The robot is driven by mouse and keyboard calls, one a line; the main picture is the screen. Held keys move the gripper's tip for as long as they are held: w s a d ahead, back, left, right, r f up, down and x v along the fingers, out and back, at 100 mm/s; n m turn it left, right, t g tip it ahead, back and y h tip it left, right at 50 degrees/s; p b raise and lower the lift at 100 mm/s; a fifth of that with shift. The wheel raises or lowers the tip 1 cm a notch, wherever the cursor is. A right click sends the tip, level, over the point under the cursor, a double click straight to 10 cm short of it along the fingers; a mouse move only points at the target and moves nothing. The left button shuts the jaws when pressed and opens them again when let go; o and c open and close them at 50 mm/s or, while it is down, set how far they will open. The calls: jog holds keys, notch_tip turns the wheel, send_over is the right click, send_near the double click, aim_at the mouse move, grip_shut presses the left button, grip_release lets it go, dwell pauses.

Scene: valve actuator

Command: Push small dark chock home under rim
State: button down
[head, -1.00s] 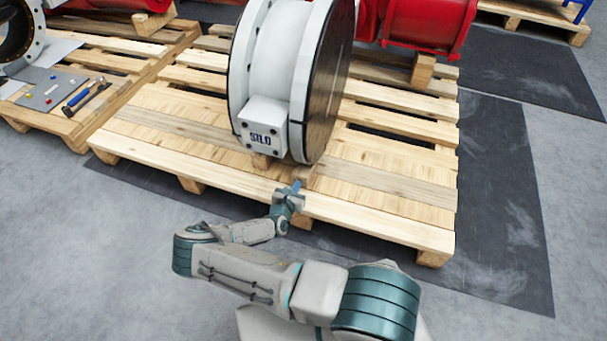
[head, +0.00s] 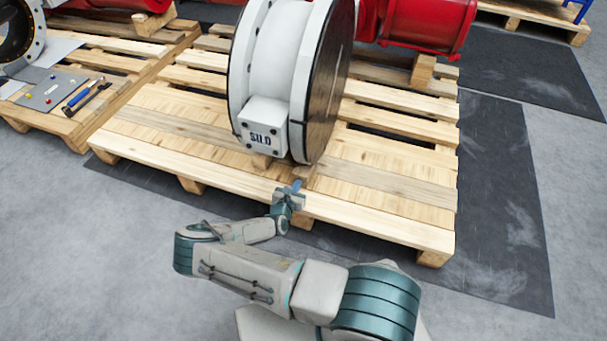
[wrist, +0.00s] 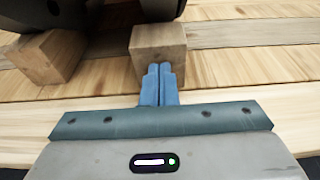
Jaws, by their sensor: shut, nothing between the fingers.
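A small brown wooden chock (wrist: 158,40) sits on the pallet planks in front of my fingertips, its far side close to the dark rim (wrist: 135,8) of the big white valve body (head: 275,50). In the head view the chock (head: 307,172) is a small block at the foot of the disc, partly hidden. My gripper (wrist: 160,70) is shut and empty, its blue fingertips at the chock's near face; I cannot tell whether they touch. In the head view my gripper (head: 297,185) is over the pallet's near edge. Whether the chock touches the rim is hidden.
A second wooden block (wrist: 48,55) sits to the left under the valve body. The pallet (head: 380,205) has clear planks to the right. A red actuator (head: 425,30) stands behind. Tools and a grey sheet lie on another pallet (head: 60,120) at left.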

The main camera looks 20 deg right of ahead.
jog(key=shift+w+d, duration=0.8)
jog(key=shift+w, duration=0.25)
dwell(0.4)
jog(key=shift+f+p+v, duration=0.15)
jog(key=shift+p+v, duration=0.3)
jog(key=shift+v, duration=0.3)
jog(key=shift+f+p+v, duration=0.1)
jog(key=shift+p+v, duration=0.3)
jog(key=shift+v, duration=0.35)
jog(key=s+a+p, duration=0.2)
jog(key=s+a, duration=0.2)
jog(key=s, duration=0.2)
jog(key=shift+a+f, duration=0.1)
